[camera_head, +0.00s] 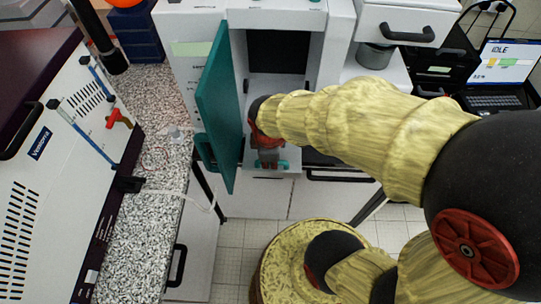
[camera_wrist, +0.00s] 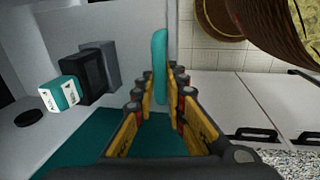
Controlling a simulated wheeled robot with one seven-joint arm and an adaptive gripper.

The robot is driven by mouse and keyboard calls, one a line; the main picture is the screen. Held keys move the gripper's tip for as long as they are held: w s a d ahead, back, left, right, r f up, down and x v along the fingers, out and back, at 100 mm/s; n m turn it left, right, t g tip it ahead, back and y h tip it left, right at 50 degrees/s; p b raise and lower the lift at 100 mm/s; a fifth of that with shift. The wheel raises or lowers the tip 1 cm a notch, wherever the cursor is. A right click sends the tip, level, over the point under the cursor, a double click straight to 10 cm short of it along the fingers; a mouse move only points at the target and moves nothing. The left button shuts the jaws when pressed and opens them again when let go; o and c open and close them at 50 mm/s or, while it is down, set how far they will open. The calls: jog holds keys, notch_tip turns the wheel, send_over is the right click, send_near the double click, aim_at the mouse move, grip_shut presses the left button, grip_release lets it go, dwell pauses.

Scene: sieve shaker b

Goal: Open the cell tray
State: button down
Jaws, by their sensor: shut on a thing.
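The sieve shaker (camera_head: 290,15) is a white cabinet with its teal door (camera_head: 216,105) swung open to the left. At the foot of its opening is the cell tray (camera_head: 272,174), a white front with a teal handle (camera_head: 285,166). My gripper (camera_head: 268,162) reaches down to this handle. In the wrist view, the two yellow-padded fingers of my gripper (camera_wrist: 160,98) are on either side of the upright teal handle (camera_wrist: 160,60), and they are shut on it. My wrist hides part of the opening in the head view, so how far the tray is out is unclear.
A laptop (camera_head: 497,72) is at the upper right. A teal-and-white block (camera_wrist: 60,94) shows in the wrist view. Tiled floor (camera_head: 232,250) lies in front of the cabinet.

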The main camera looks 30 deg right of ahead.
jog(key=shift+s, duration=0.1)
jog(key=c, duration=2)
grip_release()
jog(key=shift+s+a, duration=0.1)
jog(key=shift+a, duration=0.05)
jog(key=shift+c, duration=0.2)
jog(key=shift+o, duration=1.2)
notch_tip(320, 180, up, 12)
jog(key=s+a, duration=0.1)
jog(key=s, duration=0.1)
jog(key=shift+a, duration=0.15)
jog(key=shift+w+f, duration=0.1)
